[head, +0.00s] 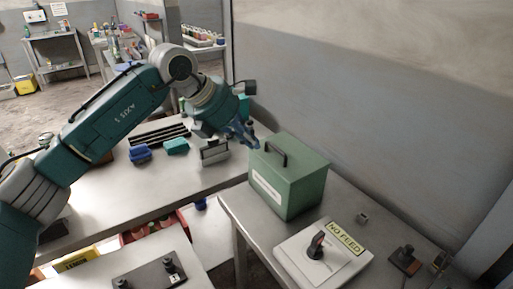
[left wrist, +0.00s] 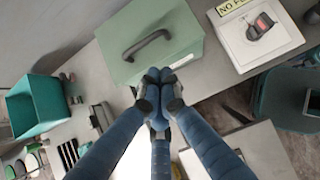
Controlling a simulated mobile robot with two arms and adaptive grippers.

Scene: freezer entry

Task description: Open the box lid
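The green box (head: 298,187) stands on a grey table with its lid down. A dark handle (head: 275,153) arches over the top of the lid, and a white label is on the box's side. In the left wrist view the box (left wrist: 178,25) and its handle (left wrist: 147,44) show just beyond my fingertips. My left gripper (head: 252,140) is at the box's left side near the lid's height. Its blue fingers (left wrist: 158,84) come together at the tips with nothing visible between them. I cannot tell whether the tips touch the box. My right gripper is not in view.
Blue (head: 140,153) and teal (head: 176,146) bins sit on the left table.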

